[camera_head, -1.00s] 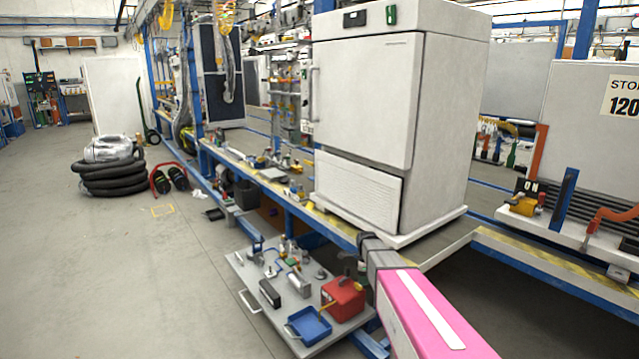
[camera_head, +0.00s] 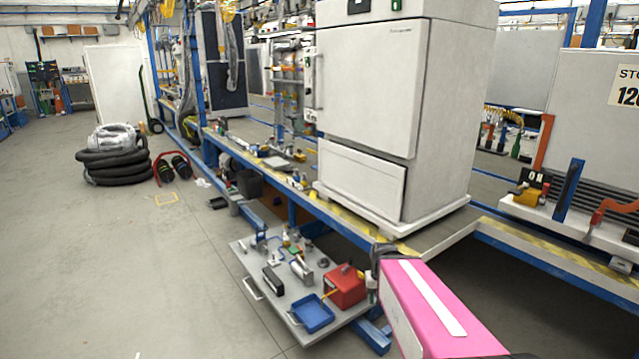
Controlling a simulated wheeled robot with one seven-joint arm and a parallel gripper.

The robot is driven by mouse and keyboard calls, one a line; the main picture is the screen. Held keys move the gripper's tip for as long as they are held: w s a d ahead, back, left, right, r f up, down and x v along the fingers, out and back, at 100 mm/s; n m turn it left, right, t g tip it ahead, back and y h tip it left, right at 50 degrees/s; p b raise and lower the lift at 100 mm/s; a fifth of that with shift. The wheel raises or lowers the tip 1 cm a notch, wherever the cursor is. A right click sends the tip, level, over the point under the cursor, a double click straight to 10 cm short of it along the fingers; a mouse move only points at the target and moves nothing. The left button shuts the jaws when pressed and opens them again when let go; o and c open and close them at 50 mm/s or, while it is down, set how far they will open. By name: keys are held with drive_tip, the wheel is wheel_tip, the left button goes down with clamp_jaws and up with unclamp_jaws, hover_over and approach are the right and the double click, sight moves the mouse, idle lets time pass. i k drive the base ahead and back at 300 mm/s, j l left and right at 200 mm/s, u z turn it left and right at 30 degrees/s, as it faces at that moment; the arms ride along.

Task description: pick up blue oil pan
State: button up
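The blue oil pan (camera_head: 313,316) is a shallow, open rectangular tray with a handle at its left. It lies at the front corner of a low grey platform (camera_head: 279,301), among tools. My pink arm link (camera_head: 425,305) with a white stripe rises from the bottom right and ends in a dark joint to the right of the pan. I cannot make out gripper fingers; they seem hidden beyond the arm link. Nothing visible touches the pan.
A red can (camera_head: 345,287) stands close to the right of the pan. Several small tools lie behind it on the platform. A blue-framed bench with a large white cabinet (camera_head: 370,95) stands behind. A black hose coil (camera_head: 112,163) lies at the left; open floor is in front of it.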

sight(306, 310)
drive_tip(key=l+u, duration=0.2)
drive_tip(key=u, duration=0.2)
drive_tip(key=i+l+u, duration=0.1)
drive_tip(key=u, duration=0.3)
drive_tip(key=l+u, duration=0.55)
drive_tip(key=l, duration=0.4)
drive_tip(key=k+l+u, duration=0.1)
drive_tip(key=l, duration=0.4)
drive_tip(key=k+l+u, duration=0.1)
drive_tip(key=l, duration=0.4)
